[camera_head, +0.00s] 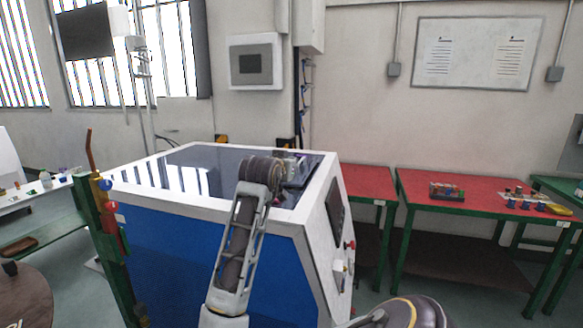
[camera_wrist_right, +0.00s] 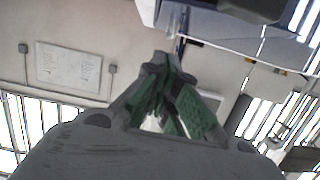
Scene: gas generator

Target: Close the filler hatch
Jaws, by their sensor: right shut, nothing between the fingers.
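The generator (camera_head: 170,240) is a blue and white cabinet with a dark, glossy top. My right gripper (camera_wrist_right: 163,62) is shut and empty in the right wrist view, its fingertips together. In the head view, an arm of mine reaches up over the right part of the generator's top. Its wrist covers part of that area, and small detail beside it is too unclear to tell. I cannot make out the filler hatch or its position for certain. In the upside-down right wrist view, the generator's top (camera_wrist_right: 225,32) shows beyond the fingers. My left gripper is not identifiable in view.
Red-topped tables (camera_head: 480,190) with small parts stand right of the generator. A green post (camera_head: 100,235) stands at its left front corner. A grey box (camera_head: 256,62) and a whiteboard (camera_head: 475,52) hang on the back wall. There is free space above the generator.

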